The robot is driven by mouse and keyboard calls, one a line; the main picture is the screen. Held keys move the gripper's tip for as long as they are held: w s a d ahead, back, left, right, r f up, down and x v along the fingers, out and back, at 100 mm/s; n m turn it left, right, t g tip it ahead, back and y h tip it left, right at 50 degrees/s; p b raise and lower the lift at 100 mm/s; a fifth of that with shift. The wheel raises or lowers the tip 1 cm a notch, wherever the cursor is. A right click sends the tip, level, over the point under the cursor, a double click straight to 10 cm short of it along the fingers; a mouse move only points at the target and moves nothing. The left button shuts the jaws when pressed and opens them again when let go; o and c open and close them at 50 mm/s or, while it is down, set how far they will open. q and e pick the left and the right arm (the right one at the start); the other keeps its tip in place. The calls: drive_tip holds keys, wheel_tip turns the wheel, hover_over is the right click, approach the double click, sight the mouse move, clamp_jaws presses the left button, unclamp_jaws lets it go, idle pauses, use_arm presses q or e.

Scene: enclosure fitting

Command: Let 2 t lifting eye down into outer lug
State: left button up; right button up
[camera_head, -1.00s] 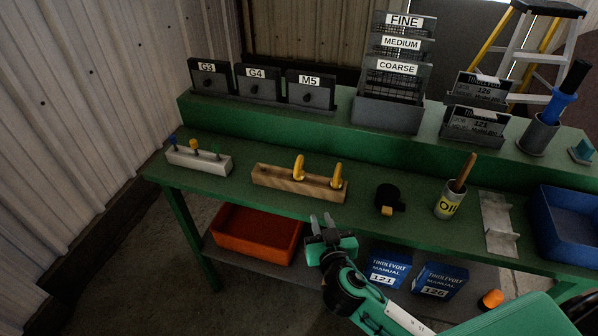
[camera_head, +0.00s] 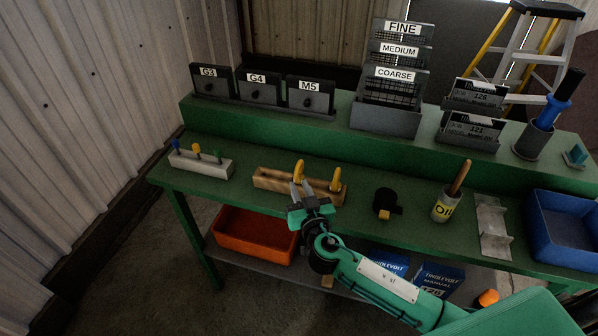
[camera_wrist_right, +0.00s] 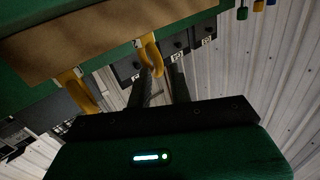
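Two yellow lifting eyes stand upright in a wooden block (camera_head: 268,182) on the green bench: a left one (camera_head: 299,168) and a right one (camera_head: 336,180). No load mark is readable on either. My right gripper (camera_head: 302,188) is open at the block's front, its fingertips close to the left eye. In the right wrist view the fingers (camera_wrist_right: 160,85) are apart, and the left eye (camera_wrist_right: 151,52) shows by the tip of one finger; contact cannot be told. The right eye (camera_wrist_right: 75,88) is off to one side. I cannot pick out the outer lug. My left gripper is not in view.
A pale block with coloured pegs (camera_head: 202,164) stands left of the wooden block. An orange bin (camera_head: 255,243) sits below.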

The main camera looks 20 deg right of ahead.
sight(297, 178)
drive_tip(key=shift+w+r+p, duration=0.25)
drive_tip(key=shift+w+p, duration=0.1)
drive_tip(key=shift+w, duration=0.05)
drive_tip(key=w+p, duration=0.2)
drive_tip(key=w, duration=0.1)
drive_tip(key=shift+d, duration=0.15)
drive_tip(key=shift+w+f, duration=0.15)
drive_tip(key=shift+w, duration=0.55)
clamp_jaws()
